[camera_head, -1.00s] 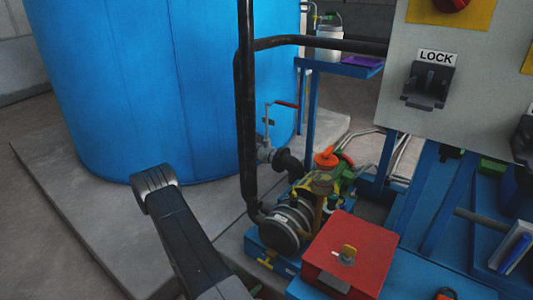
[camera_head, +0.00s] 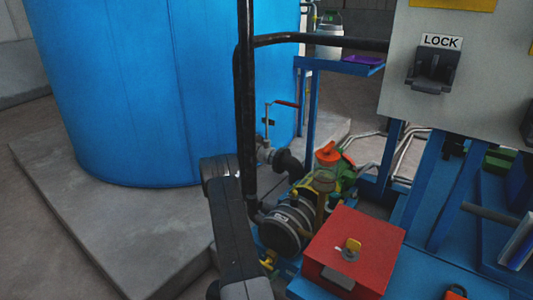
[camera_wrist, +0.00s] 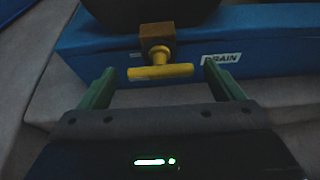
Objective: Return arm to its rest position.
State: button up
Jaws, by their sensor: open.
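My gripper (camera_wrist: 160,90) shows in the wrist view with its two green fingers apart and nothing between them. A yellow T-shaped valve handle (camera_wrist: 160,72) on a brass fitting lies just beyond the fingertips, roughly centred between them. The handle sits on the side of a blue base beside a label reading DRAIN (camera_wrist: 221,59). In the head view the yellow drain handle (camera_head: 268,261) is low beside the pump, just right of my arm.
A large blue tank (camera_head: 140,90) stands on a concrete plinth (camera_head: 120,225) at left. A black vertical pipe (camera_head: 246,110) rises close to my arm. The pump (camera_head: 290,225), a red box (camera_head: 352,250) and a grey LOCK panel (camera_head: 410,85) are to the right.

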jog(key=shift+x, duration=0.9)
jog(key=shift+w+d, duration=0.15)
jog(key=shift+w, duration=0.05)
jog(key=shift+n+h+p, duration=0.35)
jog(key=shift+n+h, duration=0.05)
jog(key=shift+n, duration=0.3)
jog(key=shift+n+g+h+p, duration=0.55)
jog(key=shift+n+h, duration=0.15)
jog(key=shift+n, duration=0.5)
jog(key=n+h, duration=0.1)
jog(key=n, duration=0.1)
jog(key=shift+f+n+g+h, duration=0.1)
jog(key=shift+n+g+h, duration=0.15)
jog(key=shift+n+h, duration=0.65)
jog(key=shift+n, duration=0.4)
